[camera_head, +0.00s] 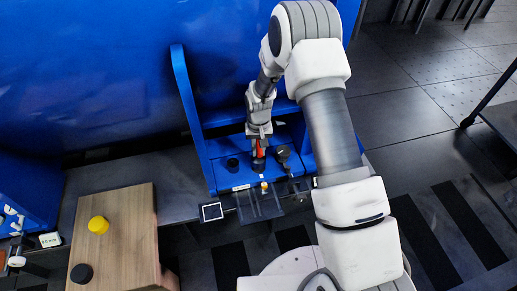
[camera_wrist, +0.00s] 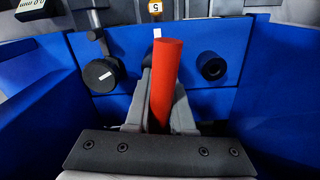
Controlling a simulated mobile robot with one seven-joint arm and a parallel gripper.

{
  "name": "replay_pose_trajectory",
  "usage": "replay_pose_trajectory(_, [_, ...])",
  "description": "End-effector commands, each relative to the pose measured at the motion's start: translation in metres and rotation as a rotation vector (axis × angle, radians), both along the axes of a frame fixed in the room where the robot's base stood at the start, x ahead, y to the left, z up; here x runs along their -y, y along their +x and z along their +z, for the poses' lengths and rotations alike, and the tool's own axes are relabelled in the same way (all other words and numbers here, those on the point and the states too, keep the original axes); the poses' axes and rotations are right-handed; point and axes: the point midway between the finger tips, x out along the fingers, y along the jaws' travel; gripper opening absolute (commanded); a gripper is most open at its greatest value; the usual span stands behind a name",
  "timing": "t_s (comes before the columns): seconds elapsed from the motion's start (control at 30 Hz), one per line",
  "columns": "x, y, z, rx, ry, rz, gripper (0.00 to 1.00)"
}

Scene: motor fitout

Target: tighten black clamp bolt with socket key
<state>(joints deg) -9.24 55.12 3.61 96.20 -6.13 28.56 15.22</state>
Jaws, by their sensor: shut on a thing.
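My gripper (camera_head: 259,133) is shut on the red handle of the socket key (camera_head: 260,149). The red handle (camera_wrist: 168,85) stands up between the fingers in the wrist view. The key's dark lower end points down at the blue fixture (camera_head: 215,151). The black clamp bolt cannot be clearly made out; the gripper and key cover the spot below them. Whether the key sits on a bolt head cannot be told.
A black knob on a lever (camera_wrist: 101,75) and a black ring (camera_wrist: 212,66) flank the key on the blue fixture, whose side walls rise close by. A wooden board (camera_head: 128,215) holds a yellow disc (camera_head: 98,225) and a black disc (camera_head: 81,273).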

Motion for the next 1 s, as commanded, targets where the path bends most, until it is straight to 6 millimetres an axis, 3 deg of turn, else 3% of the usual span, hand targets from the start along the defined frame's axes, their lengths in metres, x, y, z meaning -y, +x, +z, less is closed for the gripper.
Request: replay_pose_trajectory(1.0, [0.000,0.000,-0.020,0.001,0.000,0.000,0.00])
